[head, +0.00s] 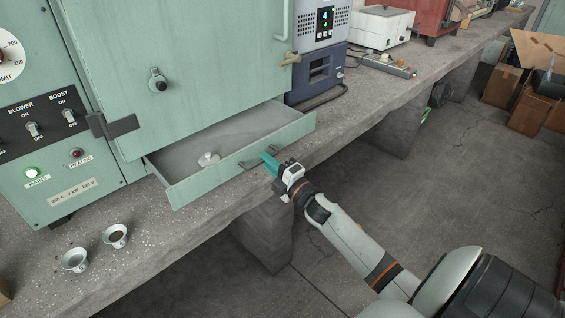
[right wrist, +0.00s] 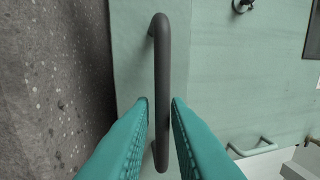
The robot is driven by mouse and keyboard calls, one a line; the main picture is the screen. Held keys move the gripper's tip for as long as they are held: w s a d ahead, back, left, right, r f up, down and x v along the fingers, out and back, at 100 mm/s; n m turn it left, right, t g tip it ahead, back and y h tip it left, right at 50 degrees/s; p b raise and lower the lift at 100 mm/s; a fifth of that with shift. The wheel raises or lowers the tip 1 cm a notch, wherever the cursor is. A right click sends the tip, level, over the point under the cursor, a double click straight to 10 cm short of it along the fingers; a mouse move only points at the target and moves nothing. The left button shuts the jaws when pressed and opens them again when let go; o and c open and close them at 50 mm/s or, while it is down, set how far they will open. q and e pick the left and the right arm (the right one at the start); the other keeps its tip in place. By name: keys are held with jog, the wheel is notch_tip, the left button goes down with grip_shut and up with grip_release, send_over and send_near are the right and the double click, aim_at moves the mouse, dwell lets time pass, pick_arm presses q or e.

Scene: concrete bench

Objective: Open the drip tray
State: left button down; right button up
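The drip tray (head: 235,165) is a pale green drawer low in the green oven cabinet. It stands pulled well out, its inside showing. Its dark bar handle (head: 262,160) is on the front face and also shows in the right wrist view (right wrist: 162,60). My right gripper (head: 268,160) is at this handle. In the right wrist view its teal fingers (right wrist: 160,105) lie on either side of the bar, with a narrow gap at the left finger, so it looks open around the bar. The right finger is very close; contact is unclear. My left gripper is out of view.
A small whitish round thing (head: 208,159) lies in the tray. Two small metal cups (head: 75,260) (head: 116,236) stand on the concrete bench (head: 180,235) at front left. The cabinet door (head: 190,75) above is shut. A blue-grey machine (head: 318,50) stands right of it. The floor before the bench is clear.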

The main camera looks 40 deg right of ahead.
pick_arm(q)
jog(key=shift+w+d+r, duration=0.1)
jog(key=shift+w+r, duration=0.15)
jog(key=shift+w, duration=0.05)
pick_arm(e)
jog(key=s+f, duration=0.1)
jog(key=s, duration=0.9)
jog(key=shift+s+d+f, duration=0.2)
jog(key=shift+d+f, duration=0.2)
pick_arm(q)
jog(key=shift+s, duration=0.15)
